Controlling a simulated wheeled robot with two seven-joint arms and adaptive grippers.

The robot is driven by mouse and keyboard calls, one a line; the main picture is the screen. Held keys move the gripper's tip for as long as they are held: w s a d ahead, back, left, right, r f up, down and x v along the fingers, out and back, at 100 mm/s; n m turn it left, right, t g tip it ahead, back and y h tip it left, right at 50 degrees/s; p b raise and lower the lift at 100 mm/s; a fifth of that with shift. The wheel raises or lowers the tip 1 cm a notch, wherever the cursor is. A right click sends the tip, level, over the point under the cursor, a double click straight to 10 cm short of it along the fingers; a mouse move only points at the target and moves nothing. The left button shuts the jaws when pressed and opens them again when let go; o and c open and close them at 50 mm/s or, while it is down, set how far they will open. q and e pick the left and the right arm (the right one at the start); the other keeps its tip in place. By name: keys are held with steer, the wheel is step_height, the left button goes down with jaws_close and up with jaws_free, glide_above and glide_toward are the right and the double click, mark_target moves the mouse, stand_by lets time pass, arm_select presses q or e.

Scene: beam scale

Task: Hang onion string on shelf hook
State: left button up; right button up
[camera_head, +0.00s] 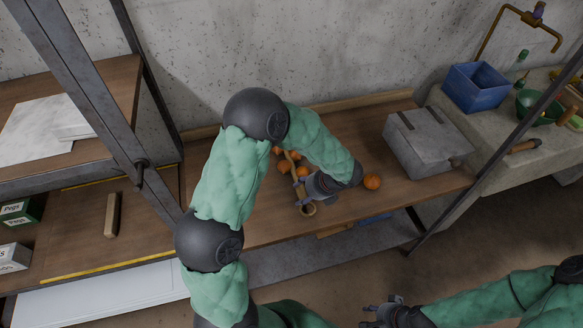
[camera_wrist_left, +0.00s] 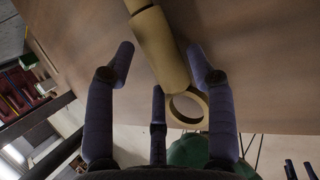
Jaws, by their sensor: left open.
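The onion string lies on the wooden shelf board: several orange onions (camera_head: 283,166) show behind and beside my left arm, with a tan stem ending in a ring (camera_head: 308,209). In the left wrist view the tan stem (camera_wrist_left: 160,50) and its ring (camera_wrist_left: 188,107) sit between my left gripper's spread fingers (camera_wrist_left: 165,62). My left gripper (camera_head: 304,193) is open around the stem end; contact cannot be told. My arm hides part of the string. A dark fitting (camera_head: 141,165) on the shelf post may be the hook. My right gripper (camera_head: 382,309) is low at the front, away from the shelf.
A grey metal box (camera_head: 427,140) stands on the board to the right. A blue crate (camera_head: 476,87) and green bowl (camera_head: 540,106) are on the counter. A wooden block (camera_head: 112,215) lies on the left shelf. Slanting metal posts (camera_head: 80,75) cross the left side.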

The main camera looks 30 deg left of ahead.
arm_select(q)
steer(key=shift+a+f, duration=0.25)
steer(key=shift+f, duration=0.1)
jaws_close()
steer(key=shift+r, duration=0.1)
